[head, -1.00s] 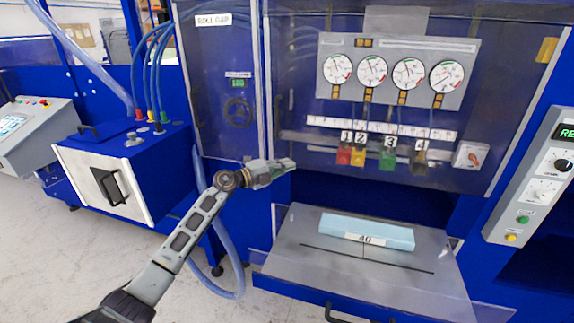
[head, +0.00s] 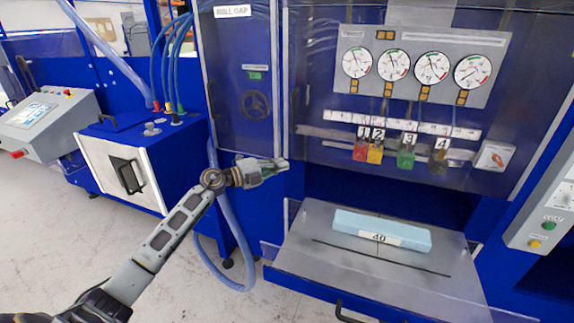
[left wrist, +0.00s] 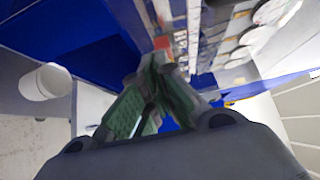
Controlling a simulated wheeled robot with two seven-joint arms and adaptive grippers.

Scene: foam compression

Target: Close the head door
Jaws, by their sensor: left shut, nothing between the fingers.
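A large see-through door panel (head: 315,95) hangs in front of the gauges on the blue machine, its lower edge above the tray. It carries no readable "head" label, and I cannot tell if it sits flush. My left gripper (head: 285,163) is shut and empty, near the panel's lower left edge; I cannot tell if it touches. Its green-padded fingers (left wrist: 155,65) are together in the left wrist view. My right gripper is not in view.
A light blue foam block (head: 380,224) marked 40 lies on the grey tray (head: 330,262) below. A blue cabinet door (head: 240,85) with a handwheel stands left of the panel. A blue box (head: 135,165) with hoses stands further left. Bare floor lies in front of it.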

